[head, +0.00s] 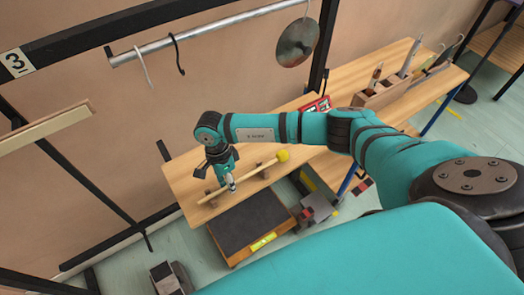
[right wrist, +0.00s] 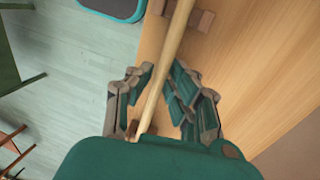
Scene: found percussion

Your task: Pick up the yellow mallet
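The yellow mallet has a round yellow head (head: 283,155) and a long pale wooden stick (head: 257,171). It lies across small wooden rests on the wooden bench. My right gripper (head: 231,184) points down over the stick, toward the end away from the head. In the right wrist view the stick (right wrist: 171,65) runs between the two fingers of my right gripper (right wrist: 162,80). The mallet's head is outside that view. My left gripper is not in view.
The wooden bench (head: 350,84) runs along the wall. A wooden tool holder (head: 385,91) stands toward its far right end. A dark-topped box (head: 247,222) sits below the front edge. A metal rail (head: 205,34) with hooks and a hanging metal disc (head: 297,42) is above.

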